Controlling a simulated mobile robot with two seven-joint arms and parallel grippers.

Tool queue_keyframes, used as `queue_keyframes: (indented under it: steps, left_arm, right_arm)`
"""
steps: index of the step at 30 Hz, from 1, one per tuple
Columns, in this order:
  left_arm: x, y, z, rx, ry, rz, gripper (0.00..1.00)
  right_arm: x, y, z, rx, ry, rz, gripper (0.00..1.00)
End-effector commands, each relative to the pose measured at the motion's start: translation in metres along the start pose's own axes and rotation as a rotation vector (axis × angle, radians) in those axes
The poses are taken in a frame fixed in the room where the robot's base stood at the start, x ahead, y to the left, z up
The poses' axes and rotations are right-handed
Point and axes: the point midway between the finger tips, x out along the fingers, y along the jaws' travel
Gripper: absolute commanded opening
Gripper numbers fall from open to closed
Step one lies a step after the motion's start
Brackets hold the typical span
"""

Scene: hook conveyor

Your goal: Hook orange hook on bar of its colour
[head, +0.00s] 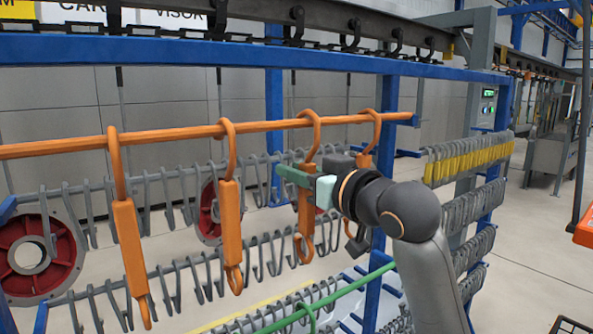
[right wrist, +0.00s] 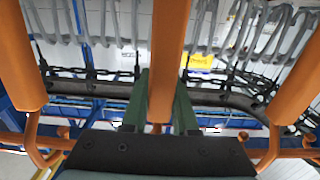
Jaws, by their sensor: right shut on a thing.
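The orange bar (head: 180,134) runs across the frame at upper height. Several orange hooks hang along it. My right gripper (head: 303,180) is shut on one orange hook (head: 306,215), and its curved top shows over the bar. In the right wrist view the green fingers (right wrist: 160,95) stand on both sides of this hook's orange shank (right wrist: 168,40). Two orange hooks (head: 231,235) (head: 130,250) hang to its left, and another (head: 366,150) shows partly behind my right arm. My left gripper is not in view.
A green bar (head: 345,290) lies lower in front. Rows of grey hooks (head: 190,190) hang behind on the blue frame (head: 200,55). Red wheels (head: 35,255) stand behind at the left. Grey and yellow hooks (head: 468,160) hang on the right side.

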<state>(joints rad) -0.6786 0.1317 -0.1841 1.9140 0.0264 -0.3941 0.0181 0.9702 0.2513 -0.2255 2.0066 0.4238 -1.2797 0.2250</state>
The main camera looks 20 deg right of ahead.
Motion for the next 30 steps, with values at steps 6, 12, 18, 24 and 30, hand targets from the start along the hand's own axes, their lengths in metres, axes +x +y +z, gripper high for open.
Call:
queue_keyframes:
  steps: [6,12,18,24,30]
  left_arm:
    - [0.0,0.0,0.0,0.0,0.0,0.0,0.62]
    - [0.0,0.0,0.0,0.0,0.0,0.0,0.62]
    - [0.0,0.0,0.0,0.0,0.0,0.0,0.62]
    - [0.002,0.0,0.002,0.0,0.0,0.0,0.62]
    - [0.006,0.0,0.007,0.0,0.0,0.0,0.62]
  right_arm:
    - [0.0,0.0,-0.001,0.0,0.001,0.0,0.43]
    - [0.0,0.0,0.0,0.0,0.001,0.0,0.62]
    - [0.0,0.0,0.0,0.0,-0.001,0.0,0.62]
    - [-0.014,0.0,0.001,-0.001,0.001,0.001,0.62]
    - [-0.054,0.0,0.001,-0.005,0.003,0.002,0.62]
